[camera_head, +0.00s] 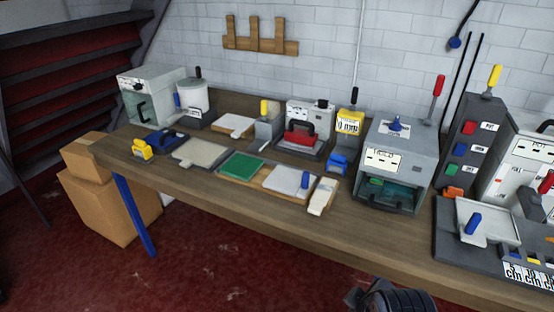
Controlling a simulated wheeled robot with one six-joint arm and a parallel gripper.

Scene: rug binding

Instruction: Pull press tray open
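A grey box-shaped press (398,148) stands on the bench right of the middle, with a white label and a blue knob on top. A low opening in its front shows a teal inside with a small green item. A dark tray front with a handle (384,205) sits at the bottom of this opening. How far in the tray sits is hard to tell. A dark part of my arm, perhaps my gripper (388,297), shows at the bottom edge, below and apart from the press. Its fingertips are not clear, and nothing visible is held.
Left of the press lie a cream block (321,197), a white pad with a blue grip (287,180) and a green pad (243,165). A dark switch tower (466,147) and a white tray (486,220) stand right. The red floor before the bench is clear.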

